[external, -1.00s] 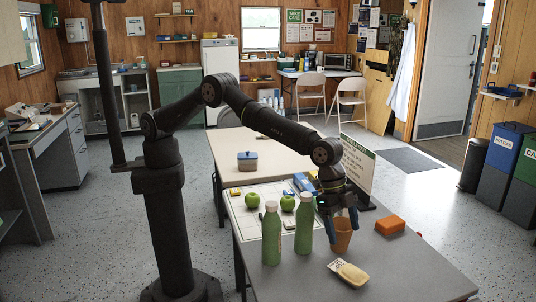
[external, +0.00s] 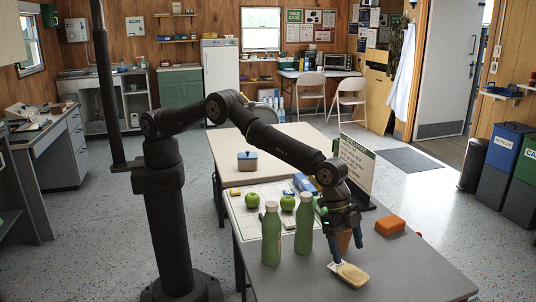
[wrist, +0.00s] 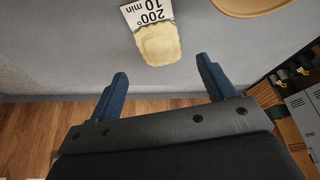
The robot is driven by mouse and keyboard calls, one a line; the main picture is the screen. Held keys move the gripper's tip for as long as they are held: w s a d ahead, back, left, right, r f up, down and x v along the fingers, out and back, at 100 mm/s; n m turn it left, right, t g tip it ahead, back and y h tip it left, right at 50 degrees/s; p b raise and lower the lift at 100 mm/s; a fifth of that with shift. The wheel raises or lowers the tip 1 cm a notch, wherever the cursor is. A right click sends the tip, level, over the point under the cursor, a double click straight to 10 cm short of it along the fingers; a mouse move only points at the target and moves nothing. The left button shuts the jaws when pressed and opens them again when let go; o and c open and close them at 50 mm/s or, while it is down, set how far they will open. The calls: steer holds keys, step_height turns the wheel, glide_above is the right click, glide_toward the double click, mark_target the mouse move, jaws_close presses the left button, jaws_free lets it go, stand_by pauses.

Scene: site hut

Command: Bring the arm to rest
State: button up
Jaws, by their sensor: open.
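My gripper (external: 345,248) is open and empty, its two blue fingers pointing down over the front table. It also shows in the wrist view (wrist: 160,85), with the fingers spread apart. A pale yellow packet with a printed label (external: 350,274) lies on the table just below and in front of the fingers. In the wrist view the packet (wrist: 159,45) lies beyond the fingertips with its label reading "200° 10 min". An orange-brown cup (external: 344,240) stands behind my gripper and is mostly hidden by it.
Two green bottles (external: 271,235) stand left of my gripper. An orange block (external: 390,225) lies to the right. Green apples (external: 252,201) sit on a white sheet behind the bottles. A sign (external: 356,163) stands behind my arm. The table's front right (external: 425,275) is clear.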

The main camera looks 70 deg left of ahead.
mark_target(352, 270)
steer(key=shift+x, duration=3.4)
steer(key=shift+a, duration=0.1)
steer(key=shift+r, duration=0.1)
